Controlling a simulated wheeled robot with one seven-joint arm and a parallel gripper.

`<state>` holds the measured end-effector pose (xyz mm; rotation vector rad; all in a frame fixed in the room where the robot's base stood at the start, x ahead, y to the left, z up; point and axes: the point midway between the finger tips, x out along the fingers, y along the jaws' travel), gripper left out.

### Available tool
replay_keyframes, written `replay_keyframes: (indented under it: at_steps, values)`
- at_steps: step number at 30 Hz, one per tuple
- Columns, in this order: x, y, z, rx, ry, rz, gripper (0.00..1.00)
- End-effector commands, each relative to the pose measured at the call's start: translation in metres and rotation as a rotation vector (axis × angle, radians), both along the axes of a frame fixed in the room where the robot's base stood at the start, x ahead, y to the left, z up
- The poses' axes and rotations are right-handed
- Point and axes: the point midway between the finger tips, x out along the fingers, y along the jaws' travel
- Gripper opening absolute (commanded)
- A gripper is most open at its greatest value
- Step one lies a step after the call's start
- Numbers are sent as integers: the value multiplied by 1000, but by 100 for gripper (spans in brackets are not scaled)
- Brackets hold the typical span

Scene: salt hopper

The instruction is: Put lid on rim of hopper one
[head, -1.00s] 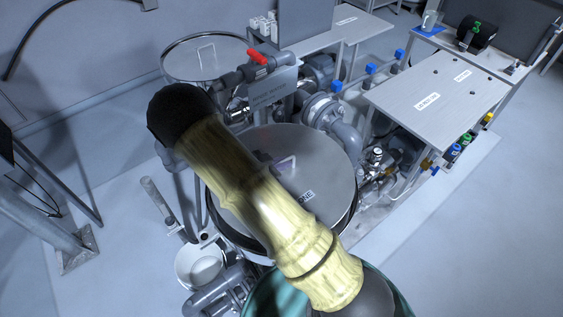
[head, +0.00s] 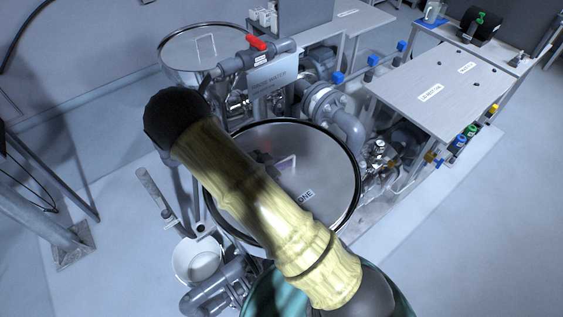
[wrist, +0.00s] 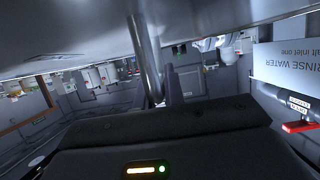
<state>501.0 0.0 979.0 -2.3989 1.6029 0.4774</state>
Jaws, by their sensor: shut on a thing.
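The lid (head: 315,160) is a round grey metal disc with a bar handle (head: 288,163) and a label ending in "ONE". In the head view it lies level over hopper one, with the dark rim (head: 357,175) showing around its top and right edge. I cannot tell whether it touches the rim all round. My gripper (wrist: 165,88) is shut on the lid's handle, a metal bar (wrist: 148,55) in the wrist view. The lid's underside or face fills the top of that view. My arm hides the lid's left and lower parts in the head view.
A red-handled valve (head: 256,43), a rinse water sign (head: 272,78) and grey pipes (head: 345,125) crowd the back and right. A white bucket (head: 198,262) stands at lower left.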

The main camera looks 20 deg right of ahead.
Motion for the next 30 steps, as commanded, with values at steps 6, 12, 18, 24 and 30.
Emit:
replay_keyframes:
  at_steps: [6, 12, 18, 24, 30]
  values:
    - [0, 0, 0, -2, -2, 0, 0]
    - [0, -1, -3, -2, -2, 0, 0]
    - [0, 0, -6, -2, -2, 0, 0]
    - [0, 0, -8, -2, -2, 0, 0]
    - [0, 0, -9, -2, -2, 0, 32]
